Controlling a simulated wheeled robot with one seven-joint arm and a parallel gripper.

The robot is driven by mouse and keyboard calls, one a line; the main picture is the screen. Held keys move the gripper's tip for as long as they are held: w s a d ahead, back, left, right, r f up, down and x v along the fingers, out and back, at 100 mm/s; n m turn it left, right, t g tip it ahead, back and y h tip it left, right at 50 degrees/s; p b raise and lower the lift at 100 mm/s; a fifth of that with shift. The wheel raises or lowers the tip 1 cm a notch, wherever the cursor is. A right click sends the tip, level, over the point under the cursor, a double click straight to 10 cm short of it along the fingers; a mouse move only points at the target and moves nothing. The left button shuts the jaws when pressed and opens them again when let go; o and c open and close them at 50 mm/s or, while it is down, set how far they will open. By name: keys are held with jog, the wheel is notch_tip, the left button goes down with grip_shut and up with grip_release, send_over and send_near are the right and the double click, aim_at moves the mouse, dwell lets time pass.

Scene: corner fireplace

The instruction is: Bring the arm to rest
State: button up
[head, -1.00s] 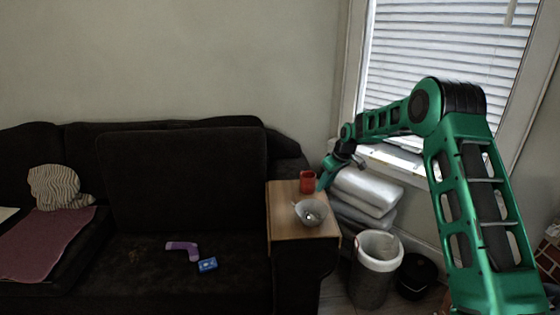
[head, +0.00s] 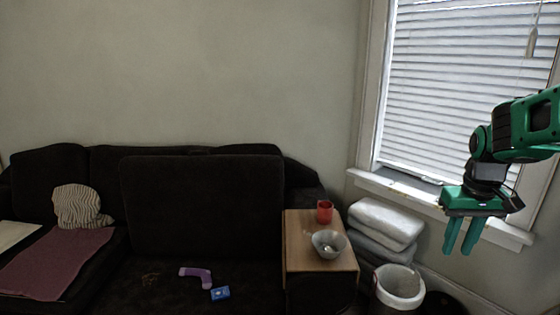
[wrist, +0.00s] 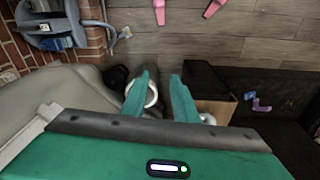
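My gripper (head: 461,236) is at the right in the head view, in front of the window and pointing down. Its two green fingers are apart with nothing between them. The fingers also show in the wrist view (wrist: 160,92), with a gap between them. My arm is folded back toward the right edge of the head view, and most of it is out of frame. The gripper is well clear of the wooden side table (head: 298,258).
A red cup (head: 324,211) and a grey bowl (head: 328,244) stand on the side table. White packs (head: 385,221) and a bin (head: 398,287) are right of it. A dark sofa (head: 200,200) holds a purple item (head: 197,273) and a blue box (head: 220,293). Brick (wrist: 80,45) shows in the wrist view.

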jog(key=s+f+m, duration=0.1)
jog(key=s+m, duration=0.1)
jog(key=s, duration=1)
jog(key=s+f+m+g, duration=0.1)
jog(key=s+f+m, duration=0.1)
jog(key=s, duration=0.9)
jog(key=shift+s+a+m+y, duration=0.4)
jog(key=shift+a+m, duration=0.05)
jog(key=shift+m, duration=0.05)
jog(key=shift+w+f, duration=0.2)
jog(key=shift+w, duration=0.5)
